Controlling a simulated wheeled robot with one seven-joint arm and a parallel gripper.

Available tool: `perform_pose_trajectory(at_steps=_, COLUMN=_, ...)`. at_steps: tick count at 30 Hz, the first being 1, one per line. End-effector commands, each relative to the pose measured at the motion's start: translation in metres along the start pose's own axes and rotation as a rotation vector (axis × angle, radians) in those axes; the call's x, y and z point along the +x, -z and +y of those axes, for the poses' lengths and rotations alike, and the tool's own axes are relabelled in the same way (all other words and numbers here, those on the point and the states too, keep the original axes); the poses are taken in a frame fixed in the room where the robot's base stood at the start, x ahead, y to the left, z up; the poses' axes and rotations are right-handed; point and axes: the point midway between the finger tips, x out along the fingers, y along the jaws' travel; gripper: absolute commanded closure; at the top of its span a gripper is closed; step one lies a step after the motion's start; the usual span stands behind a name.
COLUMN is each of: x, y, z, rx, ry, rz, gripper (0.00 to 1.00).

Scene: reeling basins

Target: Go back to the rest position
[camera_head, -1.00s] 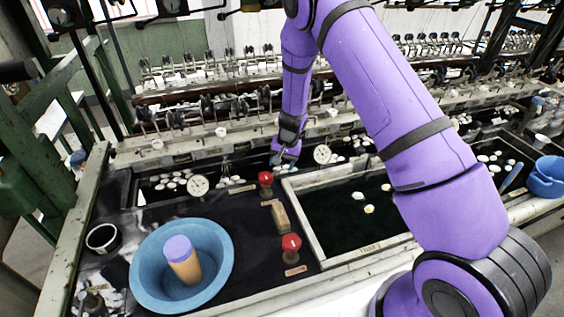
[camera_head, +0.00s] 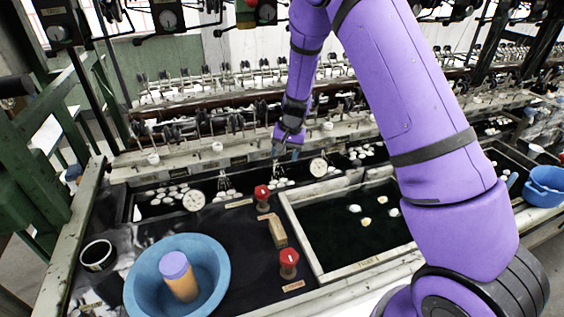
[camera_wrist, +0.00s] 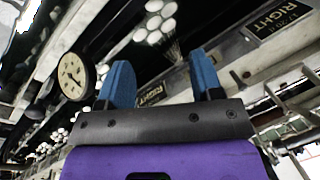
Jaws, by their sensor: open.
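My gripper (camera_head: 279,152) hangs above the back strip of the basin bench, near a round white dial (camera_head: 318,167). In the wrist view its two blue fingers (camera_wrist: 160,88) stand apart with nothing between them. The dial also shows there, left of the fingers (camera_wrist: 72,76). White cocoons (camera_wrist: 155,22) and a plate reading "RIGHT" (camera_wrist: 272,20) lie beyond the fingers.
A blue bowl (camera_head: 218,292) with an orange, purple-topped cylinder (camera_head: 179,276) stands at front left. Two red knobs (camera_head: 289,262) (camera_head: 262,193) and a wooden block (camera_head: 277,233) sit beside the dark water basin (camera_head: 340,237). A blue tub (camera_head: 544,186) is at right. Reeling racks stand behind.

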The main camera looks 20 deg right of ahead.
Motion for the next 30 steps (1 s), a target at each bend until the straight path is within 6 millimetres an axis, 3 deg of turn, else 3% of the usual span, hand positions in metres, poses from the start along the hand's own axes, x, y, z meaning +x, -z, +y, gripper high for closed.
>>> perform_pose_trajectory(at_steps=22, x=-0.01, y=-0.001, z=-0.001, rx=-0.003, ry=0.003, rz=0.001, gripper=0.4)
perform_pose_trajectory(at_steps=26, x=-0.032, y=-0.005, z=-0.003, rx=-0.017, ry=0.02, rz=0.007, gripper=0.4)
perform_pose_trajectory(at_steps=30, x=-0.074, y=-0.018, z=-0.005, rx=-0.048, ry=0.047, rz=0.018, gripper=0.4)
